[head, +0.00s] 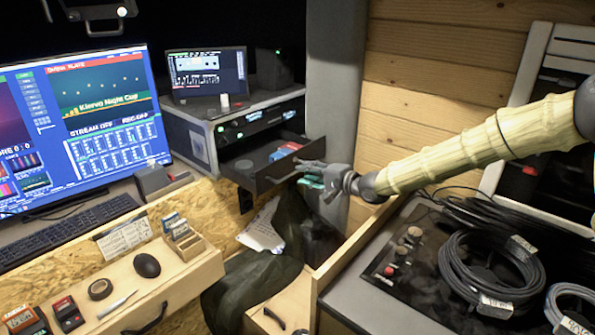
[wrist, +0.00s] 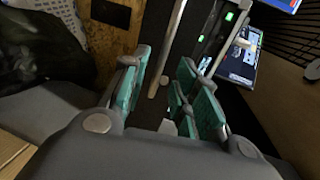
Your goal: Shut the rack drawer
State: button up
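The rack drawer (head: 283,171) is pulled out of the grey rack unit (head: 196,118), below a device with green lights. Red and blue items and a dark round item lie inside it. My gripper (head: 312,174) is at the right end of the drawer front. In the wrist view, my gripper (wrist: 165,90) has its teal-padded fingers spread with a clear gap between them. The drawer's pale front edge (wrist: 169,50) shows just beyond that gap. I cannot tell whether a finger touches the drawer.
A small monitor (head: 206,73) stands on the rack. A dark cloth (head: 290,235) hangs below the drawer. A case with knobs and coiled cables (head: 490,270) lies at the right.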

jog(key=shift+p+x, duration=0.3)
jog(key=shift+x, duration=2.05)
grip_shut()
